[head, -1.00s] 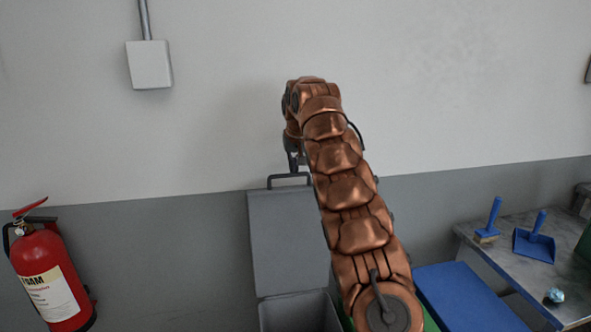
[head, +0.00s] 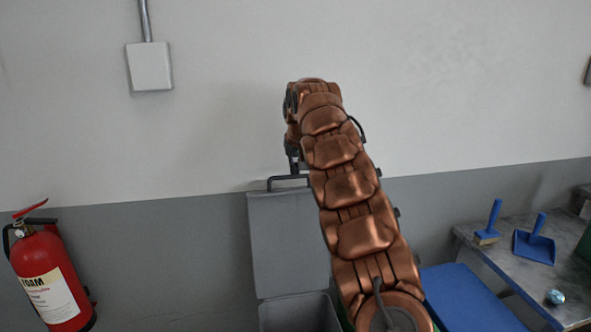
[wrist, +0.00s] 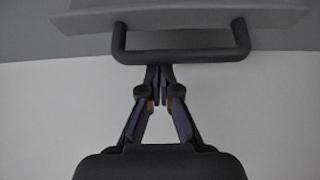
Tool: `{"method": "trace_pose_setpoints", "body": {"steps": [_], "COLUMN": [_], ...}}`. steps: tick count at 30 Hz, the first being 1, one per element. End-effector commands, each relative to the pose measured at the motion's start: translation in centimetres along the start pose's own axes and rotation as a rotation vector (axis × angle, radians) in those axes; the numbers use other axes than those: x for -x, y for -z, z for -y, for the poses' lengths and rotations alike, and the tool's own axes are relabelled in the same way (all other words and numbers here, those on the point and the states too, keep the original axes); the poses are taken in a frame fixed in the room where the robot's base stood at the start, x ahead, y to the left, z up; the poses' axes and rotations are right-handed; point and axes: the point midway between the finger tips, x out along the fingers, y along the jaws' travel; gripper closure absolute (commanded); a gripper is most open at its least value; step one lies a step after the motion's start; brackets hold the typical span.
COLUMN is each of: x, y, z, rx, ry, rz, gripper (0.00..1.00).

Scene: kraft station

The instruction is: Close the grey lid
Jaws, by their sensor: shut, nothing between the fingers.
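The grey lid (head: 288,240) stands open and upright against the wall in the head view, hinged at the back of a grey bin (head: 298,312). A dark bar handle (head: 287,180) sits on its top edge. In the wrist view the handle (wrist: 180,56) spans below the lid's edge (wrist: 180,20). My gripper (wrist: 160,70) is shut and empty, its fingertips at the middle of the handle bar; I cannot tell whether they touch it. In the head view my gripper (head: 292,162) is partly hidden by my copper arm, just above the handle.
A red fire extinguisher (head: 48,270) stands at the left. A blue lid (head: 468,298) is right of my arm. A grey table (head: 500,262) at the right holds a blue brush (head: 490,225), a blue dustpan (head: 535,242) and a small shiny ball (head: 555,296).

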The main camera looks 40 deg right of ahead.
Motion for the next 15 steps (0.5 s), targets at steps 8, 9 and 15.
{"method": "trace_pose_setpoints", "body": {"steps": [8,9,15], "x": [0.0,0.0,0.4], "y": [-0.3,-0.4,-1.4], "z": [0.0,0.0,0.0], "rx": [0.000,0.000,-0.001], "ry": [0.000,-0.001,-0.002], "rz": [-0.007,-0.010,-0.034], "gripper": [1.00,1.00,1.00]}}
